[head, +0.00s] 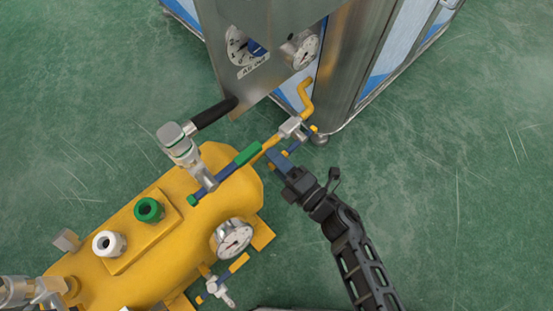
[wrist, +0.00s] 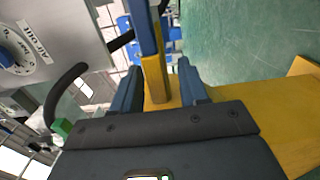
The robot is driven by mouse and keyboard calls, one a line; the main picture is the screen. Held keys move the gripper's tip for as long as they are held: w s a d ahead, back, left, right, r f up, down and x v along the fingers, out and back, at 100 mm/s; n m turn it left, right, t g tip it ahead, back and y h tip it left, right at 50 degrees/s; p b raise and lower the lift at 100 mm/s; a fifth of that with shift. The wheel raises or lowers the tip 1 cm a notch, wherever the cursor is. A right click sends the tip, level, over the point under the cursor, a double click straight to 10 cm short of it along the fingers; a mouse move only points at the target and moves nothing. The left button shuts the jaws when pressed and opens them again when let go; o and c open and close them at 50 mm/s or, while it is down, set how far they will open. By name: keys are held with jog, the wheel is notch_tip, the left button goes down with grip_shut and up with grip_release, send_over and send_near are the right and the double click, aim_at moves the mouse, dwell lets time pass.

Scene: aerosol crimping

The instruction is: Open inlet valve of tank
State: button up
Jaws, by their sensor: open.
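The yellow tank (head: 135,262) lies at the lower left of the head view. A yellow pipe (head: 305,95) runs from the steel cabinet to a silver valve (head: 290,127) near the tank's right end. A blue-and-yellow handle (head: 294,146) sits beside this valve. My gripper (head: 277,160) is open next to the handle, coming from the lower right. In the wrist view my gripper (wrist: 160,75) has its blue fingers apart, with a blue-and-yellow bar (wrist: 155,78), apparently this handle, between them. I cannot tell whether either finger touches it. The fingers partly hide the handle in the head view.
The steel cabinet (head: 272,30) with gauges stands above the pipe. A gauge (head: 233,238) and a lower valve (head: 218,288) stick out nearby. Green floor (head: 440,190) at right is clear.

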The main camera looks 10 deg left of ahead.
jog(key=p+v, duration=0.2)
jog(key=v, duration=0.5)
jog(key=shift+s+d, duration=0.25)
jog(key=shift+s, duration=0.05)
dwell(0.3)
